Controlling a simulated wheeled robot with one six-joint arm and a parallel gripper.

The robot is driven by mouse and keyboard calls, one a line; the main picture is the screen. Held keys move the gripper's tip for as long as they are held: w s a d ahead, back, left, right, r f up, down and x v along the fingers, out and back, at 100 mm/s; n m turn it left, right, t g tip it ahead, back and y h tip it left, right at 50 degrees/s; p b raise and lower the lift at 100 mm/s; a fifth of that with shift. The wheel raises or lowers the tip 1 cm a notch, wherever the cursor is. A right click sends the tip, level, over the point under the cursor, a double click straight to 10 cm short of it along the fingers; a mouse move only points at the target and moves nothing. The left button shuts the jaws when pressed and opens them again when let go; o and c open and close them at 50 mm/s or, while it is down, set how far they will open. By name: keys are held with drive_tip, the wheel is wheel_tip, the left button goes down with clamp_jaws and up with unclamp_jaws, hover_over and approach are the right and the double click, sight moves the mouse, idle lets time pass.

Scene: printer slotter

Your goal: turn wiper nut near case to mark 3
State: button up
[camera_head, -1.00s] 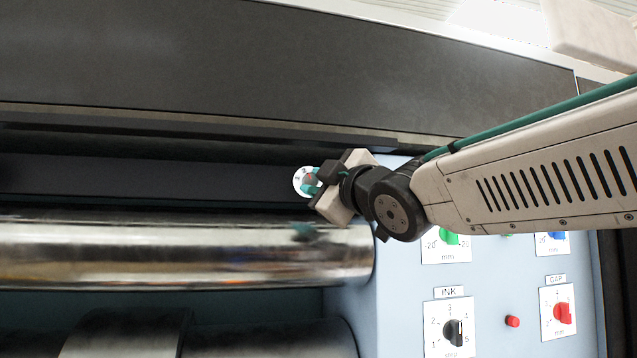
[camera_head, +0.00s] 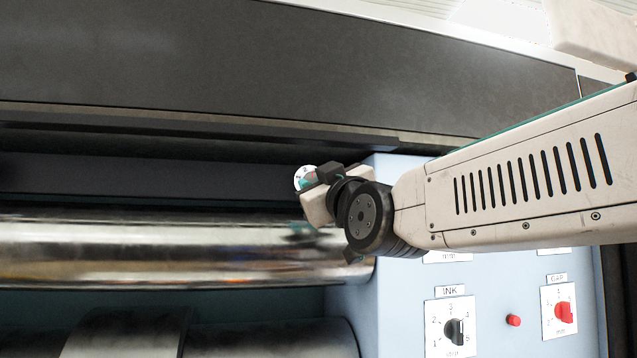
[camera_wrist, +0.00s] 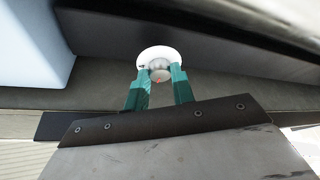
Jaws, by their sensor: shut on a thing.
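The wiper nut (camera_wrist: 159,73) is a small grey knob with a red mark, in front of a round white dial (camera_wrist: 160,54). The dial also shows in the head view (camera_head: 303,176), on the dark bar near the blue case, with its numbers too small to read surely. My gripper (camera_wrist: 160,77) is shut on the nut, with one green finger on each side. In the head view my gripper (camera_head: 309,184) covers the nut and part of the dial. Which number the red mark points to cannot be told.
The blue case (camera_head: 400,290) stands to the right, with an INK knob (camera_head: 454,331), a red button (camera_head: 513,320) and a red GAP knob (camera_head: 563,312). A shiny roller (camera_head: 180,250) runs just below the gripper. A dark cover (camera_head: 220,65) lies above.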

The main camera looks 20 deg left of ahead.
drive_tip(key=shift+s+a+f+m+t+h, duration=0.1)
drive_tip(key=shift+m+t+h, duration=0.45)
drive_tip(key=shift+m, duration=1)
drive_tip(key=shift+a+m+t+h, duration=0.1)
drive_tip(key=shift+m+t+h, duration=0.45)
drive_tip(key=shift+m, duration=1)
drive_tip(key=o, duration=1)
drive_tip(key=v, duration=0.7)
drive_tip(key=shift+s+d+f, duration=0.1)
drive_tip(key=shift+s+d, duration=0.15)
drive_tip(key=shift+s, duration=0.05)
